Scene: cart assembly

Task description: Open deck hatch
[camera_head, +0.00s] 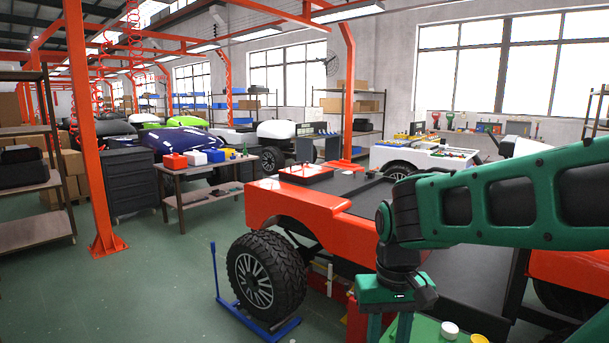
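The red cart (300,209) stands in front of me, with a dark grey deck on top and a big black wheel (265,272) at its near left corner. A flat red panel (305,173) lies at the deck's far left end. It may be the deck hatch, but I cannot tell for sure, and no raised lid shows. My gripper (389,330) points down at the bottom of the view, in front of the cart's near side. Its two green fingers are apart, with nothing visible between them; their tips are cut off by the frame's lower edge. My green arm hides much of the deck's right part.
A green surface (428,330) with a white and a yellow round piece is beside my gripper. A blue wheel stand (262,334) is under the near wheel. An orange post (92,130) and a workbench (200,172) stand at left. The green floor between is clear.

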